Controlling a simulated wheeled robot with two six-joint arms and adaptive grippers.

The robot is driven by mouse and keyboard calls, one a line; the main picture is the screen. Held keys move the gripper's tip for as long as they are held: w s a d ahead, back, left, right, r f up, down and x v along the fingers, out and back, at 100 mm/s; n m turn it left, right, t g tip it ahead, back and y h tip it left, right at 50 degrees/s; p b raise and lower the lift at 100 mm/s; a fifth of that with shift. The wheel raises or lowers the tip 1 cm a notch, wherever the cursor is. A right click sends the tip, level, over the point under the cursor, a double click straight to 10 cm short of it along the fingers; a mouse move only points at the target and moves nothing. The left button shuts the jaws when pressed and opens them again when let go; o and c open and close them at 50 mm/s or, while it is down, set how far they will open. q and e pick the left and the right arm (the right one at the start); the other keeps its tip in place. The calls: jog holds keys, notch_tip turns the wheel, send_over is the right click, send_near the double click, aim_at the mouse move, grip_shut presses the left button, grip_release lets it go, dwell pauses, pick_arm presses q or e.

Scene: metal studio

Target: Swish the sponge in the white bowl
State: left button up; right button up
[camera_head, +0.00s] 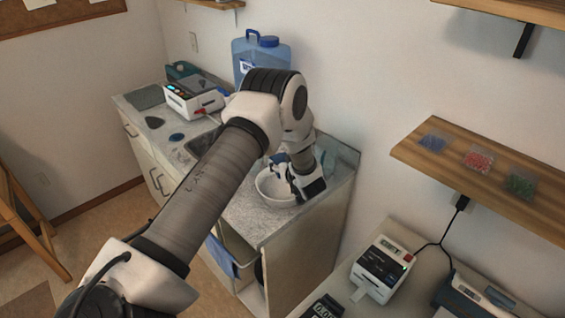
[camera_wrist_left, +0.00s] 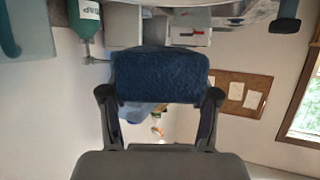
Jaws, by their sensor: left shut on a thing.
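The white bowl (camera_head: 268,190) stands on the speckled counter near its right end in the head view. My left gripper (camera_head: 295,192) reaches down at the bowl's right side and covers part of its rim and inside. In the left wrist view my left gripper (camera_wrist_left: 160,98) is shut on a dark blue sponge (camera_wrist_left: 160,75), held crosswise between its two fingers. I cannot make out the sponge in the head view, nor tell whether it touches the bowl. My right gripper is not in view.
The counter (camera_head: 240,212) also carries a sink (camera_head: 203,143), a white device (camera_head: 192,98) and a blue water jug (camera_head: 262,50). A wooden shelf (camera_head: 415,150) projects on the right. An upside-down green bottle (camera_wrist_left: 85,20) shows in the wrist view.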

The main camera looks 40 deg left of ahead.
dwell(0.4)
pick_arm(q)
jog(key=shift+r+p, duration=0.45)
jog(key=shift+r, duration=0.15)
jog(key=shift+f+b, duration=0.65)
jog(key=shift+f, duration=0.05)
jog(key=shift+r, duration=0.1)
dwell(0.4)
